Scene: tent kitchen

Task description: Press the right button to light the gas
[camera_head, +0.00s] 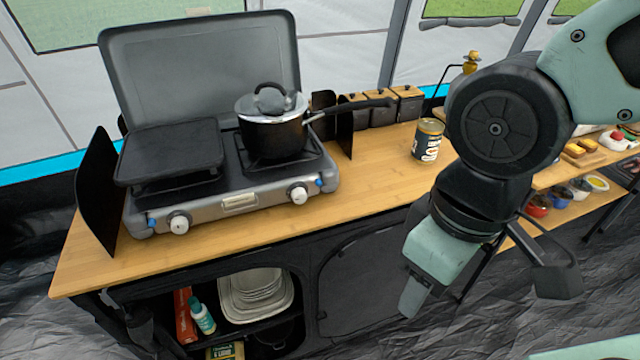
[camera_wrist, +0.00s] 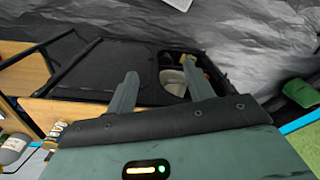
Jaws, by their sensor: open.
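The grey two-burner gas stove (camera_head: 235,204) stands on the wooden counter with its lid raised. A small blue button (camera_head: 320,182) sits on its front right corner, beside the right white knob (camera_head: 298,193). Another blue button (camera_head: 151,220) is beside the left white knob (camera_head: 179,223). My gripper (camera_head: 414,294) hangs in front of the counter, to the right of the stove and lower than its buttons. In the wrist view its two fingers (camera_wrist: 160,84) are apart with nothing held between them. The stove's buttons do not show in the wrist view.
A lidded pot (camera_head: 272,135) stands on the right burner, its handle pointing right. A black wind shield (camera_head: 345,128) flanks the stove. A can (camera_head: 428,140) stands on the counter (camera_head: 375,170) further right. Plates (camera_head: 255,291) sit on the shelf below.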

